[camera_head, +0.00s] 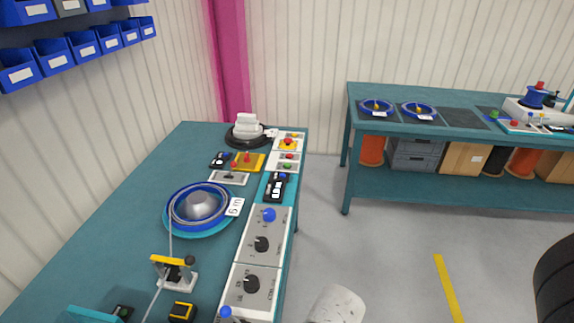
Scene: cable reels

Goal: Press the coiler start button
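A white panel with a red and a green button (288,161) sits at the right edge of the near teal bench (135,200). Behind it is another white panel with a red button on yellow (288,142). A small black box with a green button (124,312) lies at the bench's near edge, partly cut off. I cannot read which one is the coiler start button. My gripper is not in view; a pale rounded part, probably of my arm, shows at the bottom.
Dial panels (262,244) and a black display unit (275,187) line the bench's right side. A yellow-topped cable guide (175,271) stands near the front. A second bench (365,152) stands at back right, with grey floor between.

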